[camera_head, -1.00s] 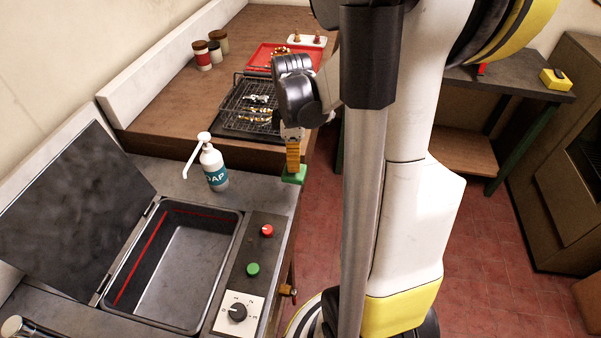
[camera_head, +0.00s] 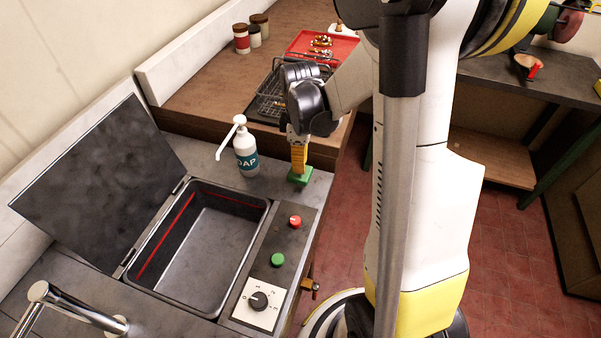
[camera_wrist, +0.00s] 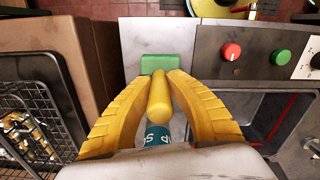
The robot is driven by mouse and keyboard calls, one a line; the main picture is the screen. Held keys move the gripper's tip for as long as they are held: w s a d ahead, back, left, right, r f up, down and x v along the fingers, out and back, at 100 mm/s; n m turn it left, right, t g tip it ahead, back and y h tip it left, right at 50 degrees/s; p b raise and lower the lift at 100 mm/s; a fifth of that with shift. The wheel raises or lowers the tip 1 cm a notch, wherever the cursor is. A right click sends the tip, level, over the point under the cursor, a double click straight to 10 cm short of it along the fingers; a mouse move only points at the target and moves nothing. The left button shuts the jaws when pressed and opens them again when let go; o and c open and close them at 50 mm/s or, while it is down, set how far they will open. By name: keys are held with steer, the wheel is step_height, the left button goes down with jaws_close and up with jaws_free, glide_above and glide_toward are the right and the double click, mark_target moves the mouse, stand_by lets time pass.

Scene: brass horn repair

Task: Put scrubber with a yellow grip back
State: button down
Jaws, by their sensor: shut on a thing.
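The scrubber has a green block (camera_head: 300,176) and a yellow grip (camera_wrist: 159,97). My gripper (camera_head: 298,153) is shut on the yellow grip, with its yellow fingers on both sides of it in the wrist view (camera_wrist: 161,78). The green block points down, at the far right corner of the grey counter (camera_head: 205,158). I cannot tell whether it touches the counter. The fingers hide most of the grip in the head view.
A white soap bottle (camera_head: 246,155) stands left of the scrubber; its teal label shows below the grip in the wrist view. An open sink basin (camera_head: 205,262) and a knob panel (camera_head: 278,240) lie nearer. A wire rack (camera_head: 268,98) and red tray (camera_head: 335,50) are behind.

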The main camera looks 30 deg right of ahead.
steer(key=shift+f+b, duration=0.55)
steer(key=shift+f, duration=1.25)
steer(key=shift+f, duration=0.2)
steer(key=c, duration=1.4)
jaws_free()
steer(key=shift+r, duration=0.15)
